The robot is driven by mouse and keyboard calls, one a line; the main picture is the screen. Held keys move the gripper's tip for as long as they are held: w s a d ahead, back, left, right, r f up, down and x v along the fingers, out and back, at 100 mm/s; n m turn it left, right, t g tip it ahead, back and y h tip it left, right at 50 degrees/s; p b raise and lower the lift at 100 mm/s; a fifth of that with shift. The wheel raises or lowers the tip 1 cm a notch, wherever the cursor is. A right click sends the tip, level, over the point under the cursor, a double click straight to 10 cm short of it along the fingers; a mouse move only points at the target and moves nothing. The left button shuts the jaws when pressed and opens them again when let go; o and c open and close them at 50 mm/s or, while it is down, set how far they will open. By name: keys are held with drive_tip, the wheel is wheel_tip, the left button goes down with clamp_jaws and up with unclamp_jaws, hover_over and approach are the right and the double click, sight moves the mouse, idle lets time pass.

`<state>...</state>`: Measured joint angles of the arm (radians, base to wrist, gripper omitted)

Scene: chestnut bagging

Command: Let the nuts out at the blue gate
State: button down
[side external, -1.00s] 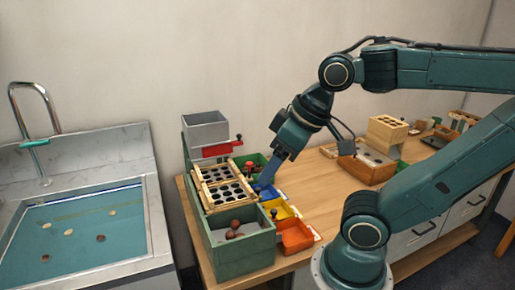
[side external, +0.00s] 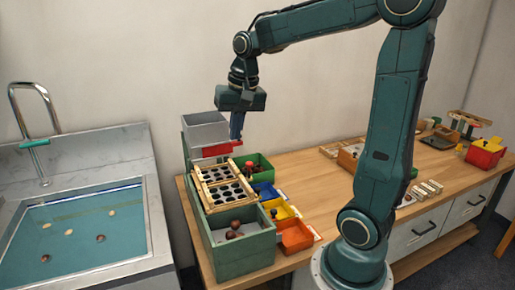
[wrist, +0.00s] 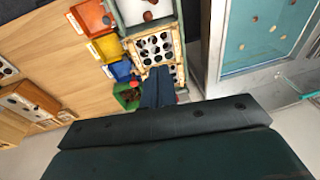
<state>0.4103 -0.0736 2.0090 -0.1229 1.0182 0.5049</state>
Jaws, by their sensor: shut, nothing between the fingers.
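My gripper (side external: 237,130) is shut and empty, pointing down beside the grey hopper (side external: 206,131) and the red gate piece (side external: 217,149). Its closed fingers (wrist: 157,88) also show in the wrist view, in front of the sorting rack. A blue bin (side external: 266,191) sits at the rack's right side; it also shows in the wrist view (wrist: 121,70). I cannot pick out a separate blue gate. Two perforated plates in wooden frames (side external: 224,186) slope down the rack. Several chestnuts (side external: 234,224) lie in the grey-floored lower tray (side external: 250,245). The hopper's inside is hidden.
Yellow (side external: 279,209), orange (side external: 296,236) and green (side external: 262,166) bins stand beside the rack; the green one holds dark nuts. A sink (side external: 80,225) is at left. The wooden tabletop (side external: 325,195) is clear between the bins and the boxes farther right.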

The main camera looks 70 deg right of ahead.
drive_tip(key=d+f+m+y, duration=0.1)
drive_tip(key=d+f+m, duration=0.4)
drive_tip(key=d, duration=0.5)
drive_tip(key=w+d+f+m+y, duration=0.1)
drive_tip(key=d+f+m, duration=0.4)
drive_tip(key=d+f, duration=0.3)
drive_tip(key=w+d+f+m+y, duration=0.1)
drive_tip(key=d+f+m, duration=0.5)
drive_tip(key=d, duration=0.6)
drive_tip(key=shift+w+d+f+t+y, duration=0.2)
drive_tip(key=shift+f+t+y, duration=0.1)
drive_tip(key=shift+f+y, duration=0.3)
drive_tip(key=shift+a+f, duration=0.1)
drive_tip(key=shift+f, duration=0.1)
drive_tip(key=x, duration=1)
drive_tip(key=shift+w+a+r, duration=0.4)
drive_tip(key=shift+a+r, duration=0.15)
drive_tip(key=shift+r, duration=0.15)
drive_tip(key=shift+w+a+r, duration=0.4)
drive_tip(key=shift+a+r, duration=0.1)
drive_tip(key=shift+r, duration=0.2)
